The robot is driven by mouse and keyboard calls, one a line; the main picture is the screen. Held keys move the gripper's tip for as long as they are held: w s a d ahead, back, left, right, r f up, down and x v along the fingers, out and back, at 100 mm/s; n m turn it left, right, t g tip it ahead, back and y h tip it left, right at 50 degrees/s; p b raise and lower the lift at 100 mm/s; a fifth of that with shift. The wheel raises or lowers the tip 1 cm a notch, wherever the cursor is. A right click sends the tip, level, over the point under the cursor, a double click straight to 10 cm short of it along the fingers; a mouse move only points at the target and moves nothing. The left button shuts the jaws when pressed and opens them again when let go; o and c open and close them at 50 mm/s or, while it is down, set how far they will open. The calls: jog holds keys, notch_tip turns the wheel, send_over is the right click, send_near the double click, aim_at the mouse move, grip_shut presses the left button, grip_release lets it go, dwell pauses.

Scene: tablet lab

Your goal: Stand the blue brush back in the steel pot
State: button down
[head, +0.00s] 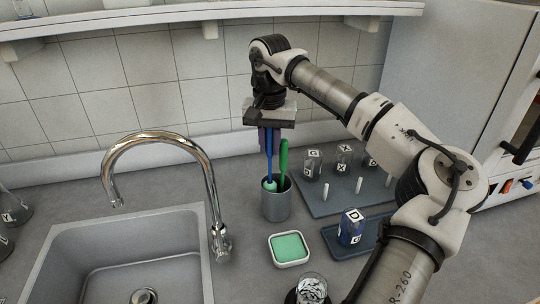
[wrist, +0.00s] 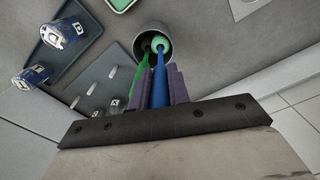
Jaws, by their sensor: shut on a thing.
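My gripper (head: 269,140) points down over the steel pot (head: 276,207) and is shut on the blue brush (head: 269,162). The brush hangs nearly upright, its pale teal head (head: 269,185) at the pot's mouth. A green brush (head: 283,158) stands in the same pot, leaning slightly, just right of the blue one. In the wrist view the blue brush (wrist: 160,82) runs from between the purple fingers to the pot (wrist: 141,46), with its round head within the rim's outline. How deep the head sits is hard to tell.
A sink (head: 75,240) with a curved faucet (head: 150,137) lies left. A rack tray (head: 325,195) with pegs and labelled glasses is right of the pot. A blue-filled beaker (head: 351,228) stands on another tray. A green sponge dish (head: 289,249) is in front.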

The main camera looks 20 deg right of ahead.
aim_at(270, 156)
notch_tip(270, 156, down, 5)
jog(key=shift+w+d+p, duration=0.1)
jog(key=shift+w+p, duration=0.05)
jog(key=shift+p, duration=0.25)
jog(key=shift+s+r, duration=0.2)
jog(key=shift+w+f, duration=0.1)
jog(key=shift+f, duration=0.1)
jog(key=c, duration=1.4)
grip_release()
jog(key=shift+o, duration=0.4)
jog(key=shift+r, duration=0.1)
notch_tip(270, 156, up, 12)
jog(key=shift+r, duration=0.15)
